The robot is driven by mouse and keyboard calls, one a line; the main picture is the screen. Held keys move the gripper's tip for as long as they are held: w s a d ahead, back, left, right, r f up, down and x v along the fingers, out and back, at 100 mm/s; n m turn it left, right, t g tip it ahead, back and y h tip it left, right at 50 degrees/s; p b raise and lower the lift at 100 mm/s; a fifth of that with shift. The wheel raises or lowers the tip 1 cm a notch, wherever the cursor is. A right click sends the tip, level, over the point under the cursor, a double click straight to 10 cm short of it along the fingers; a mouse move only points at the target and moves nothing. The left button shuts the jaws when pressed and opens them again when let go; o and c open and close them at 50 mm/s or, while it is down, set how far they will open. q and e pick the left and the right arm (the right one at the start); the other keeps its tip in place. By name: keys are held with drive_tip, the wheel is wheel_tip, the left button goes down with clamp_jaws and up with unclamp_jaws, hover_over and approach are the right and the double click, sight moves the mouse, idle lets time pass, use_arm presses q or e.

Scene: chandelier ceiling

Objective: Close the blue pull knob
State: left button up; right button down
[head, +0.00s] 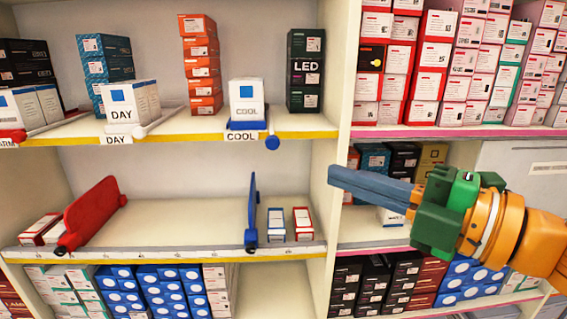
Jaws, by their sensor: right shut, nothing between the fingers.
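The blue pull knob (272,143) is a small round knob at the front edge of the upper shelf. It sits just right of the COOL label (241,136), below and right of a white box marked COOL (246,97) on a blue base (246,125). My right gripper (335,178) comes in from the right with its blue-grey fingers pointing left. Its fingers are shut and empty. Its tips are right of and lower than the knob, in front of the upright divider, and do not touch the knob. My left gripper is not in view.
A white knob (139,132) by the DAY label and a red knob (18,136) sit along the same shelf edge. A red divider (93,212) and a blue divider (252,215) stand on the shelf below. The upright divider (342,90) separates the bays.

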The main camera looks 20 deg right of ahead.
drive_tip(key=p, duration=1.1)
approach(266, 143)
drive_tip(key=a+r, duration=0.1)
drive_tip(key=a, duration=0.2)
drive_tip(key=w+p, duration=0.1)
drive_tip(key=w, duration=0.1)
drive_tip(key=w+f, duration=0.1)
drive_tip(key=w, duration=0.2)
drive_tip(key=shift+d+p, duration=0.1)
drive_tip(key=shift+p, duration=0.3)
